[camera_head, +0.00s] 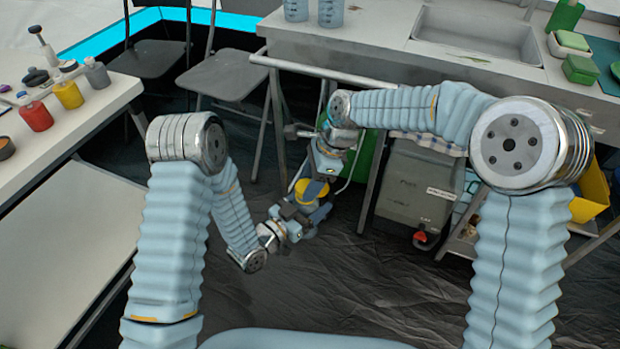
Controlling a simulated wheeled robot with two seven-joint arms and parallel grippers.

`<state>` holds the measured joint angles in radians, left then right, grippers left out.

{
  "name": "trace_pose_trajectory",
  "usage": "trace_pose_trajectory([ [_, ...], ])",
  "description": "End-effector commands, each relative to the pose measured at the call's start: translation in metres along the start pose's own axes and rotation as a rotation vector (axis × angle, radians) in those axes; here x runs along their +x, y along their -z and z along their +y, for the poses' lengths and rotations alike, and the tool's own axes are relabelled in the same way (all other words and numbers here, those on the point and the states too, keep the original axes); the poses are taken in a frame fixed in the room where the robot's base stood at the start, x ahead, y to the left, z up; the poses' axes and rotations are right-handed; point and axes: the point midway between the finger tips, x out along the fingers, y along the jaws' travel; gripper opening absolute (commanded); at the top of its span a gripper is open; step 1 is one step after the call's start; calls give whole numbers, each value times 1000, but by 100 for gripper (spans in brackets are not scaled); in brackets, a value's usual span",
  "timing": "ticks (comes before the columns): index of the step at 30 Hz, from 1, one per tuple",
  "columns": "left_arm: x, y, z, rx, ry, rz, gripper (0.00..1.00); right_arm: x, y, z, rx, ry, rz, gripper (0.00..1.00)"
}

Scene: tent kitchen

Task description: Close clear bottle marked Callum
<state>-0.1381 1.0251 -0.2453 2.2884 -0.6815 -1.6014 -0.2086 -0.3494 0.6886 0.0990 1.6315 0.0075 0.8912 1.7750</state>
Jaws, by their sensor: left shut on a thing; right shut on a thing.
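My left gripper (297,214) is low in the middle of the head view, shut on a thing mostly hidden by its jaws. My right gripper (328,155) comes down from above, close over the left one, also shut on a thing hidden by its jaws. A small yellow and dark part (312,189) shows between the two grippers; I cannot tell whether it belongs to a gripper or to what is held. No bottle outline, cap or name can be made out there. Two translucent blue-grey containers (331,12) (296,10) stand on the counter, cut by the top edge.
The counter (385,42) with a metal sink (478,38) runs along the back. A white table (60,135) at left bears red (35,114) and yellow (68,93) bottles. Folding chairs (222,75) and a grey canister (415,185) stand behind. The dark floor in front is clear.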

Motion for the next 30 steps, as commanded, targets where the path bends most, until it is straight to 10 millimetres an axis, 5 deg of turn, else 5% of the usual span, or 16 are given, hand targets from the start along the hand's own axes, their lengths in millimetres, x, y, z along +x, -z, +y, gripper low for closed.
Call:
trace_pose_trajectory([
  [28,0,0,0,0,0,1,17,10,4,0,0,0,0,23],
  [29,0,0,0,0,0,1,0,10,4,0,0,1,0,23],
  [30,0,0,0,0,0,1,0,10,4,0,8,4,1,23],
])
